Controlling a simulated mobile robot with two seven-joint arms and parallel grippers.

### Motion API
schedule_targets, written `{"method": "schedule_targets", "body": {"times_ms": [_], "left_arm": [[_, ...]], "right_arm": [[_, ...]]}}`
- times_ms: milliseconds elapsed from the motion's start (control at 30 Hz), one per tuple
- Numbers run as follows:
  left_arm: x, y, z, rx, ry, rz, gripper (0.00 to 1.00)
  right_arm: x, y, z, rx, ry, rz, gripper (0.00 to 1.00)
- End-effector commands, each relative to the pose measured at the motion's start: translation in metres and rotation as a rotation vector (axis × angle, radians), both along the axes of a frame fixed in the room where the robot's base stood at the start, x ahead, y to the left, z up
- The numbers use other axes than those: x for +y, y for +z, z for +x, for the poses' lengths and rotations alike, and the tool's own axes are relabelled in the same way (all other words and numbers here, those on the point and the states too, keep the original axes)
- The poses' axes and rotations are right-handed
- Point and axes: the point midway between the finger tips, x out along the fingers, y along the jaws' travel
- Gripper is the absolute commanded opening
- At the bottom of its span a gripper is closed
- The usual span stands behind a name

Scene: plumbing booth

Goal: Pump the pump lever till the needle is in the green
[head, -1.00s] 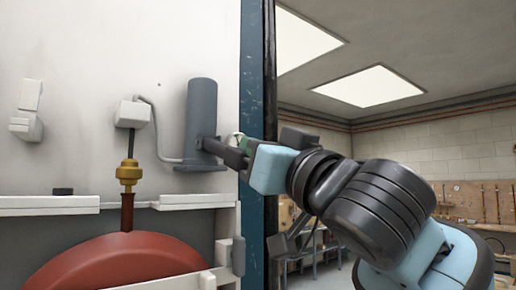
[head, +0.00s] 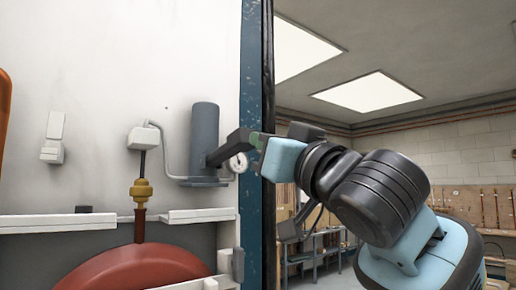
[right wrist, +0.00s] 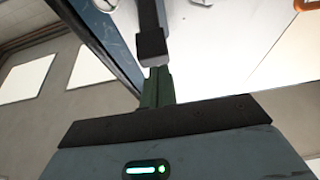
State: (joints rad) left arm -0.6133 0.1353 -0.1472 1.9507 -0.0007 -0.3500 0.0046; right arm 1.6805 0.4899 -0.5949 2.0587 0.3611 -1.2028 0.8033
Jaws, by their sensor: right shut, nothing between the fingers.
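The pump is a grey upright cylinder (head: 205,130) on a flat base against the white wall. Its dark pump lever (head: 227,147) slopes up to the right and ends in a thicker block. A small round white gauge (head: 237,163) sits just below the lever's end; its needle is too small to read. My right gripper (head: 257,141) is shut and empty, its green fingertips right at the lever's end. In the right wrist view, the lever's dark end block (right wrist: 152,47) lies just beyond the green fingers (right wrist: 158,87); I cannot tell if they touch. My left gripper is out of view.
A thin pipe runs from the pump to a white box (head: 144,137) above a brass fitting (head: 141,190) and a red tank (head: 140,268). A white ledge (head: 55,224) crosses below. A blue post (head: 250,225) stands right of the pump.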

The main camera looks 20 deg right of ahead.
Motion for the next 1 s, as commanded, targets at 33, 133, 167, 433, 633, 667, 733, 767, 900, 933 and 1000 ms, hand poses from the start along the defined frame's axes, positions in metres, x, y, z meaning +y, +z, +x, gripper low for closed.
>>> {"method": "schedule_targets", "body": {"times_ms": [33, 133, 167, 433, 633, 667, 733, 767, 900, 933, 1000], "left_arm": [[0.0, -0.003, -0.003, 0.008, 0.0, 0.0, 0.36], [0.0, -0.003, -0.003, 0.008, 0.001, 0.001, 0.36], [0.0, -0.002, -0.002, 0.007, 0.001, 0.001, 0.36], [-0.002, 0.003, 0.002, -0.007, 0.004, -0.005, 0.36], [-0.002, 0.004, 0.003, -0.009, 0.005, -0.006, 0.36], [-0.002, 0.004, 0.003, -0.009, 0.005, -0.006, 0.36], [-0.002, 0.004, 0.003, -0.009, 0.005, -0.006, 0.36], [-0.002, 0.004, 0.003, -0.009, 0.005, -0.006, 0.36], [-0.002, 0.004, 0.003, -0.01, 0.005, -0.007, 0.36], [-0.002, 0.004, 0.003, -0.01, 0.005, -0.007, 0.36], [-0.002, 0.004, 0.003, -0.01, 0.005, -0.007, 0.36]], "right_arm": [[-0.003, -0.007, -0.003, 0.009, -0.001, -0.002, 0.0], [-0.009, -0.007, -0.019, 0.008, -0.001, -0.001, 0.0], [-0.011, -0.008, -0.024, 0.008, -0.001, -0.002, 0.0], [-0.024, -0.01, -0.062, 0.005, -0.001, 0.0, 0.0], [-0.027, -0.011, -0.071, 0.008, -0.001, -0.001, 0.0], [-0.028, -0.011, -0.071, 0.008, -0.001, 0.0, 0.0], [-0.028, -0.011, -0.071, 0.008, -0.001, 0.0, 0.0], [-0.028, -0.012, -0.071, 0.008, -0.001, 0.0, 0.0], [-0.028, -0.011, -0.071, 0.008, -0.001, 0.0, 0.0], [-0.028, -0.011, -0.071, 0.008, -0.001, 0.0, 0.0], [-0.028, -0.011, -0.071, 0.008, -0.001, 0.0, 0.0]]}}
